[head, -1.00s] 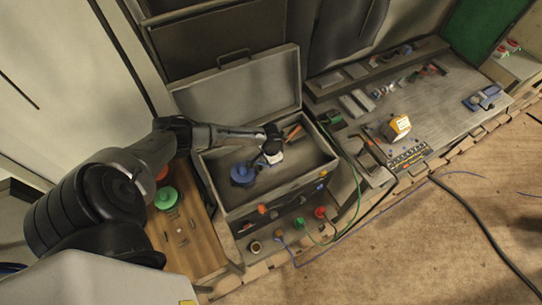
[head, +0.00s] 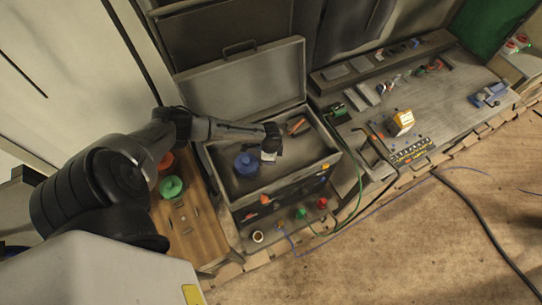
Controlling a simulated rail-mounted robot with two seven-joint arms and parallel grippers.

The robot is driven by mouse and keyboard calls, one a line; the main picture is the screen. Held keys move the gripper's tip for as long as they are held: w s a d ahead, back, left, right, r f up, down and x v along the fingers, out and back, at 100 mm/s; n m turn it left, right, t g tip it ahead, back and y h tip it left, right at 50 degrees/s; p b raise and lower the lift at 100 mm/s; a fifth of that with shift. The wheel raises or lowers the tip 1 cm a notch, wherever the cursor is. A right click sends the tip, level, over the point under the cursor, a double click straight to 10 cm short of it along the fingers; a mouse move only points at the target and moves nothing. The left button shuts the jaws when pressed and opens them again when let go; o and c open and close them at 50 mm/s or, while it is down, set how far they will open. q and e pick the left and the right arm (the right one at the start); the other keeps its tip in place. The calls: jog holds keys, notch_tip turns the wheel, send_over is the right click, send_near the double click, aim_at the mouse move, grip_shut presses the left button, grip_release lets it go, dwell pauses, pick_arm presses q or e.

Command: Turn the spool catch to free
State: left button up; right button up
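My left arm comes in from the left, and its gripper (head: 268,152) hangs over the open grey chest (head: 330,158). The fingers point down into the chest and are too small and dark to tell open from shut. A blue round spool-like part (head: 246,165) sits in the chest just left of the gripper. A small whitish piece shows right under the gripper; I cannot tell if it touches it. An orange-brown piece (head: 298,126) lies near the chest's back right corner. I cannot pick out the spool catch for certain. My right gripper is not in view.
The chest's lid (head: 245,82) stands open behind. A wooden surface with a green knob (head: 171,187) is at left. At right is a workbench (head: 440,100) with a yellow-white box (head: 400,122). Cables (head: 350,215) run across the floor.

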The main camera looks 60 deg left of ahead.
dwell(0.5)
pick_arm(q)
jog(key=o, duration=0.9)
jog(key=shift+r, duration=0.15)
jog(key=shift+r, duration=0.3)
notch_tip(320, 180, up, 13)
jog(key=shift+b, duration=0.75)
